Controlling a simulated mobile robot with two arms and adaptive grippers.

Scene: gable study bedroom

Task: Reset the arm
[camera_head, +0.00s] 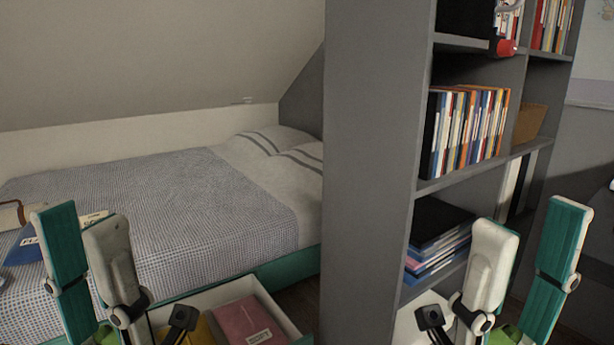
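My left gripper (80,222) is at the lower left, its teal and white fingers pointing up and apart with nothing held between them. It shows in front of the bed. My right gripper (530,222) is at the lower right, its fingers wide apart and empty. It shows in front of the lower part of the shelf. The upper parts of both arms are out of the frame.
A bed (180,200) with a grey blanket fills the left. An open white drawer (282,312) holding pink and yellow items sticks out below it. A grey bookshelf (370,170) stands at the centre right. A blue book (24,247) lies on the bed.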

